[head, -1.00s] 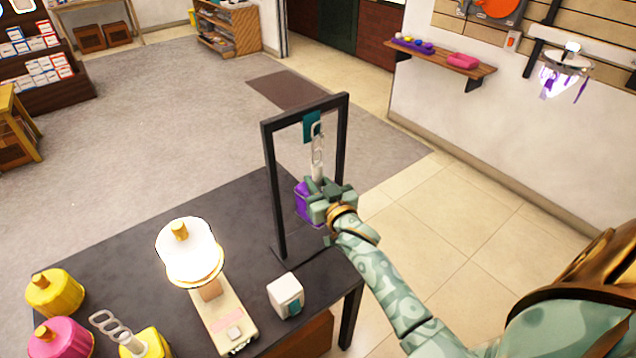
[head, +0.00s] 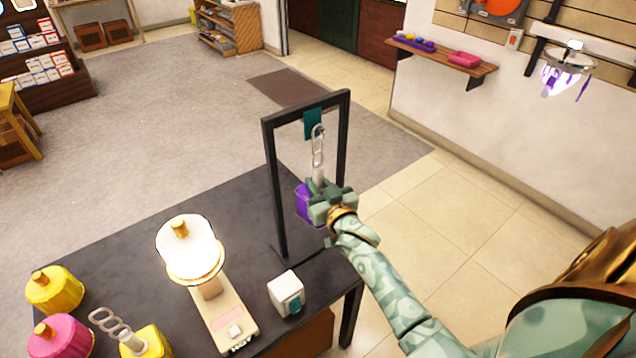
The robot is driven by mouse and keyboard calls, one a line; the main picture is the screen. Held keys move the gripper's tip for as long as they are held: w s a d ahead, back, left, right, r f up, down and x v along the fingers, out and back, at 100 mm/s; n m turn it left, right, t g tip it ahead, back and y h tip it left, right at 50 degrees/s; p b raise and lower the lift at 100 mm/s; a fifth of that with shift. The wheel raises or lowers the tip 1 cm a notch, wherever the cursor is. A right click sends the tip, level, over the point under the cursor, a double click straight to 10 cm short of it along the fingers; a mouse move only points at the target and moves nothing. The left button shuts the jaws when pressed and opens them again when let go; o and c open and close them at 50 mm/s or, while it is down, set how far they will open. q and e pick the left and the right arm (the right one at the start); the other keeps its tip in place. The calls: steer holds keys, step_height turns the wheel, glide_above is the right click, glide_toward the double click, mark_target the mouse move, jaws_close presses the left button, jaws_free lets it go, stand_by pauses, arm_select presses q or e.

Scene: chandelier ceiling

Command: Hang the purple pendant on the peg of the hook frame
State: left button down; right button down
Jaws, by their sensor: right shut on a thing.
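The purple pendant (head: 304,204) is held inside the dark hook frame (head: 272,185), with a pale stem and chain links (head: 318,150) rising above it. My right gripper (head: 326,204) is shut on the pendant and hides part of it. The frame stands on the dark table and has a teal plate (head: 313,124) at its top bar. The top link is at the lower part of this plate. The peg is not clearly visible, so I cannot tell whether the link is around it. My left gripper is not in view.
On the dark table (head: 225,213) stand a lit lamp (head: 190,250), a white box (head: 287,293), yellow (head: 54,290) and pink (head: 62,337) pendants, and another yellow pendant with a chain (head: 148,341). A wall shelf (head: 440,58) is at right.

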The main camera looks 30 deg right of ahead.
steer(key=c, duration=0.5)
jaws_free()
steer(key=shift+s+d+r+p, duration=0.1)
steer(key=shift+s+p, duration=0.75)
steer(key=shift+s, duration=0.5)
steer(key=s+p, duration=0.1)
steer(key=s, duration=0.1)
steer(key=s+p, duration=0.1)
steer(key=s, duration=0.2)
steer(key=shift+d, duration=0.2)
